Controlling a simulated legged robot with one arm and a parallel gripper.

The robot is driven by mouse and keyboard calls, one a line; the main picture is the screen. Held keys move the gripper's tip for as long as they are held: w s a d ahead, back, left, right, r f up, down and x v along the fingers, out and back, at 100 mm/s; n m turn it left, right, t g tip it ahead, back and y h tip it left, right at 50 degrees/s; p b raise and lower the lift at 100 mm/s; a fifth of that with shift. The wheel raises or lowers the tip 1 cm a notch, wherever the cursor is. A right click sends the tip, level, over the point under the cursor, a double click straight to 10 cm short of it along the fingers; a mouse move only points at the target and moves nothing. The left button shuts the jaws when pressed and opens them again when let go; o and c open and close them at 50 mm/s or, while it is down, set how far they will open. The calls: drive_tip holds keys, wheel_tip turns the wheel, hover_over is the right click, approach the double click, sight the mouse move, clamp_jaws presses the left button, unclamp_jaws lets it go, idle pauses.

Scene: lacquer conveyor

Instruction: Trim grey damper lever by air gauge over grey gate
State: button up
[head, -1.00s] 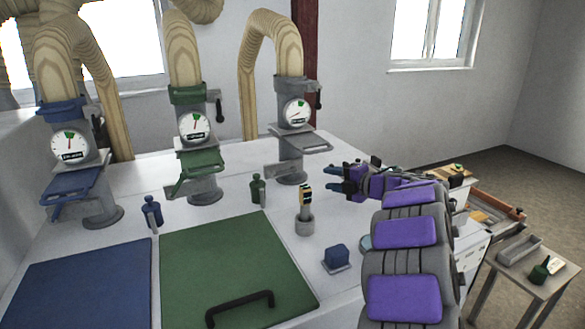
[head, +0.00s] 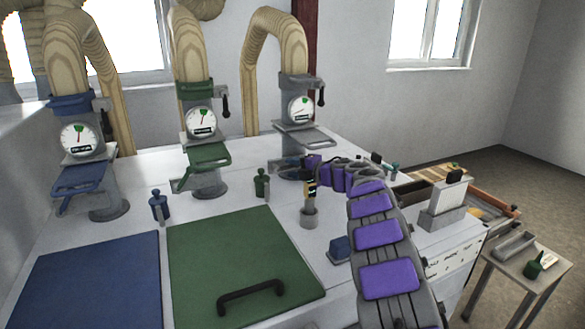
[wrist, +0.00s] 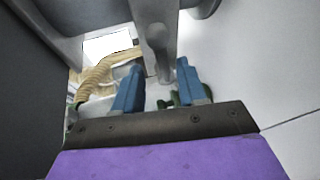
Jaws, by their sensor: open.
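The grey gate (head: 308,136) is a flat grey plate with a handle, on the rightmost duct column. Its round white air gauge (head: 300,109) sits just above, with a red needle and a green sector. The damper lever (head: 321,96), with a dark grip, hangs at the right of that column. My gripper (head: 287,168) is below the gate, by the column's foot, partly hidden by my wrist. In the wrist view its blue fingers (wrist: 158,75) are apart. A grey tapered part (wrist: 154,45) lies in line with the gap; I cannot tell which part it is.
Blue (head: 79,180) and green (head: 209,155) gates stand to the left. A small green bottle-shaped piece (head: 262,184) and a grey cup (head: 309,217) holding a tool stand near my gripper. A blue block (head: 340,248) is beside my arm. The green lid (head: 235,255) lies in front.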

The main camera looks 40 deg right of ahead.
sight(297, 167)
drive_tip(key=shift+w+a+f, duration=0.15)
drive_tip(key=shift+w+a, duration=0.1)
drive_tip(key=shift+w, duration=0.15)
drive_tip(key=shift+w+d, duration=0.1)
drive_tip(key=shift+w, duration=0.15)
drive_tip(key=shift+w+d+f, duration=0.15)
drive_tip(key=shift+d+f, duration=0.1)
drive_tip(key=shift+d, duration=0.3)
drive_tip(key=shift+w+d+f, duration=0.1)
drive_tip(key=shift+d+f, duration=0.1)
drive_tip(key=shift+d, duration=0.3)
drive_tip(key=shift+s+d, duration=0.1)
drive_tip(key=shift+d, duration=0.45)
drive_tip(key=shift+a, duration=0.55)
drive_tip(key=shift+c, duration=0.2)
drive_tip(key=shift+w+a+r, duration=0.15)
drive_tip(key=shift+w+a, duration=0.15)
drive_tip(key=shift+a, duration=0.3)
drive_tip(key=c, duration=0.3)
drive_tip(key=shift+s, duration=0.1)
drive_tip(key=c, duration=0.3)
drive_tip(key=shift+d, duration=0.1)
clamp_jaws()
drive_tip(key=shift+s+d, duration=0.1)
drive_tip(key=shift+d, duration=0.15)
